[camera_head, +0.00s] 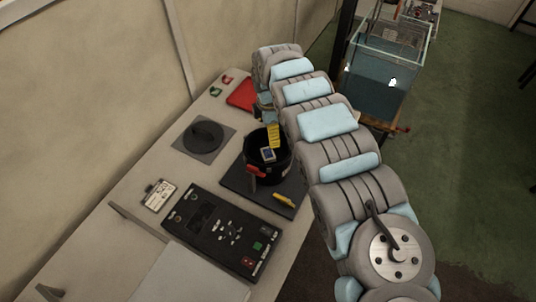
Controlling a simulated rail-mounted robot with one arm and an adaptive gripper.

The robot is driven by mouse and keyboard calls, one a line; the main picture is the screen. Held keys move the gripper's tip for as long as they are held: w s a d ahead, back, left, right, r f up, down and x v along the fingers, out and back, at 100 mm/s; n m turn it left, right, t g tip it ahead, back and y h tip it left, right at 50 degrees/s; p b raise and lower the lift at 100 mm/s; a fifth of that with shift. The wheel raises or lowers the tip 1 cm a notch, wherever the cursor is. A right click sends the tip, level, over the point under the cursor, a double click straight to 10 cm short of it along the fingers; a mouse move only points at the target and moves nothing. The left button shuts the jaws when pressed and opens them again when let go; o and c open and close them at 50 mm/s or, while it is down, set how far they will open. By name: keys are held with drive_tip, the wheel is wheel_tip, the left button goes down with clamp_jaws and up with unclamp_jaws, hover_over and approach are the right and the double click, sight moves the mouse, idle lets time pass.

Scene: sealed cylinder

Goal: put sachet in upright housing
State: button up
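The upright housing is a black open-topped cylinder (250,158) standing on a dark square base plate (238,183). A small blue-and-white packet (268,155), probably the sachet, shows at the housing's mouth. I cannot tell whether it rests inside or hangs there. A yellow striped piece (273,136) shows just above it; I cannot tell what it belongs to. My gripper (265,113) is at the far end of my arm, above and behind the housing's far rim. Its fingers are small and partly hidden by the arm, so their opening is unclear.
A round black lid-like part (204,135) lies on a grey mat left of the housing. A red tray (242,96) lies behind. A black control panel (222,229), a label card (158,195) and a yellow tool (284,200) are nearer. A glass tank (385,85) stands right.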

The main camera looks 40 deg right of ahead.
sight(270, 152)
drive_tip(key=shift+s+d+f+b, duration=0.1)
drive_tip(key=shift+f+b, duration=0.2)
drive_tip(key=shift+f, duration=2.65)
drive_tip(key=shift+s+f+b, duration=0.1)
drive_tip(key=shift+f+b, duration=0.2)
drive_tip(key=shift+f, duration=2.6)
drive_tip(key=shift+w, duration=0.1)
drive_tip(key=c, duration=1.2)
drive_tip(key=shift+o, duration=0.2)
drive_tip(key=shift+r+p, duration=0.45)
drive_tip(key=shift+r, duration=1.45)
drive_tip(key=s+a+r+p, duration=0.6)
drive_tip(key=s+r+p, duration=0.3)
drive_tip(key=s+p, duration=0.3)
drive_tip(key=shift+s+r+p, duration=0.2)
drive_tip(key=shift+p, duration=1.55)
